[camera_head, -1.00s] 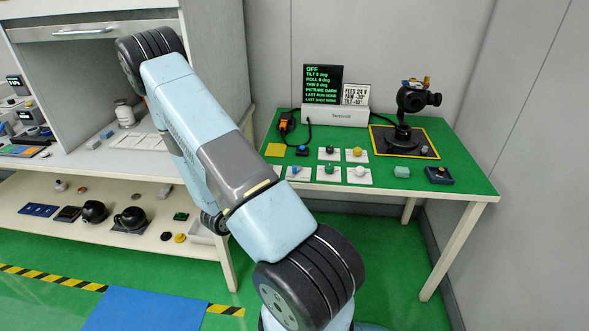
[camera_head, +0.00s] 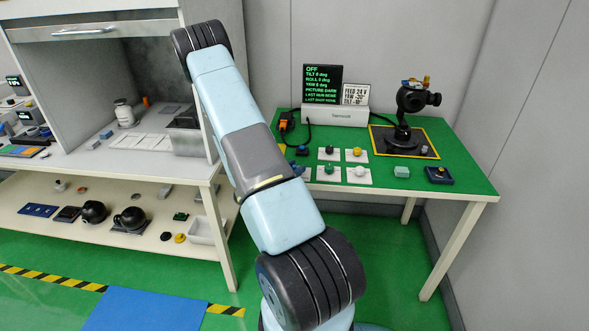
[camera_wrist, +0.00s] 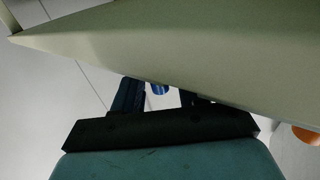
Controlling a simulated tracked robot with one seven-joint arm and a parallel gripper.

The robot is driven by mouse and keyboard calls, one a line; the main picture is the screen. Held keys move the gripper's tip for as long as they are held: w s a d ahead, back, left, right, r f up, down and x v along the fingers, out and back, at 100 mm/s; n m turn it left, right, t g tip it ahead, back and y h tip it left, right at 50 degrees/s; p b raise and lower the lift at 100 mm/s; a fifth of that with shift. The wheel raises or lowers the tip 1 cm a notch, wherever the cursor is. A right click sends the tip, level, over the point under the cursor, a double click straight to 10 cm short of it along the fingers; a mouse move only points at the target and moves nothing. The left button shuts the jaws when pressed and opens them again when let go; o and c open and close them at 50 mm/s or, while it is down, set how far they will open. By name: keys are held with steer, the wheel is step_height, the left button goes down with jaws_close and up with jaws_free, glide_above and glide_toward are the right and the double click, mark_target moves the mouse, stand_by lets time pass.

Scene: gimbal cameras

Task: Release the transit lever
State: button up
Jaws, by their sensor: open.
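A black gimbal camera (camera_head: 412,100) stands on a dark base plate (camera_head: 380,140) with a yellow border, at the back right of the green table. A small orange-yellow part (camera_head: 427,80) shows on top of it; I cannot tell whether this is the transit lever. My gripper (camera_wrist: 160,88) is open in the wrist view, its fingertips partly hidden behind a large pale panel. A small blue thing (camera_wrist: 160,89) shows between the fingers, apparently beyond them; I cannot tell what it is. In the head view my gripper is hidden.
The green table (camera_head: 455,160) also holds a display (camera_head: 322,84) reading OFF, a sign (camera_head: 355,95) and several coloured knobs on white plates. A grey cabinet and pale bench (camera_head: 90,170) stand at the left. A large pale panel (camera_wrist: 200,45) fills the upper wrist view.

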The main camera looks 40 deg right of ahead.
jaws_close()
stand_by(0.3)
steer(key=shift+w+g, duration=0.1)
steer(key=shift+g, duration=0.2)
steer(key=shift+w+a+m+g, duration=0.1)
steer(key=shift+w+m+g, duration=0.05)
steer(key=shift+m+g, duration=0.6)
jaws_free()
